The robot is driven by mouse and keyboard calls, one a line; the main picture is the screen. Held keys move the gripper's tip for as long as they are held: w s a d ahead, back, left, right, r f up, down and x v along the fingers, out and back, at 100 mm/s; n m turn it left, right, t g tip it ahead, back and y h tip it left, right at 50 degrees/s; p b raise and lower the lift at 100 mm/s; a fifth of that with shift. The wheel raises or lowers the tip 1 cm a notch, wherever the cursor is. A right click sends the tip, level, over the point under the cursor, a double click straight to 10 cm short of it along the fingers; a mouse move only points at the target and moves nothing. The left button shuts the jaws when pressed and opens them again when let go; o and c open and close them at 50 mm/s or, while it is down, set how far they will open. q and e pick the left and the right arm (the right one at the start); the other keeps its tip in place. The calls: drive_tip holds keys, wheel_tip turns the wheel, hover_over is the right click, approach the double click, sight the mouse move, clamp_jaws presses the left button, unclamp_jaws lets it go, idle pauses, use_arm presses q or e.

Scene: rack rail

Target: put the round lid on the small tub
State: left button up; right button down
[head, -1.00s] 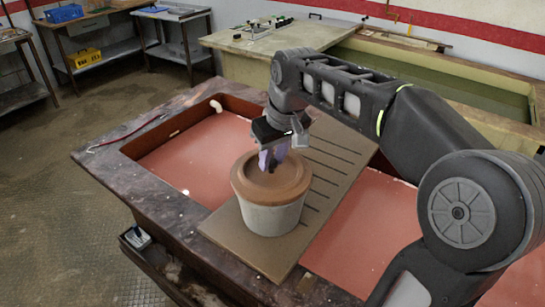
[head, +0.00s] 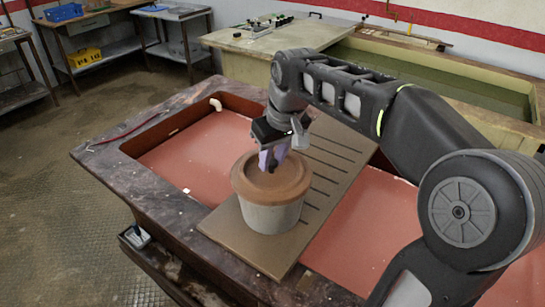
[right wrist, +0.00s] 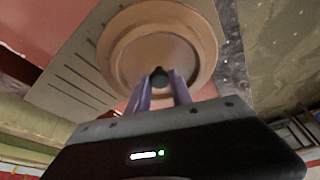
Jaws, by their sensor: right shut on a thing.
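The round brown lid (head: 252,188) lies over the mouth of the small grey tub (head: 270,217) in the head view, looking about level. The tub stands upright on a brown grooved board (head: 247,247). My right gripper (head: 271,165) is above the lid, its purple fingers shut on the small dark knob at the lid's middle. The lid (right wrist: 185,48) and the right gripper's fingers (right wrist: 160,88) at the knob also show in the right wrist view. Whether the lid's rim is fully seated all round cannot be told. My left gripper is not in view.
The board bridges a dark-rimmed basin (head: 170,210) with red floors on both sides (head: 205,150). A red rod (head: 126,131) lies on the rim at the left. A green-topped bench (head: 260,38) stands behind. My right arm spans the right side.

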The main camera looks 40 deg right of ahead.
drive_tip(key=c, duration=1.1)
unclamp_jaws()
drive_tip(key=shift+o, duration=0.5)
drive_tip(key=o, duration=0.5)
drive_tip(key=shift+r, duration=0.1)
drive_tip(key=shift+r+p, duration=2.85)
drive_tip(key=shift+r, duration=0.6)
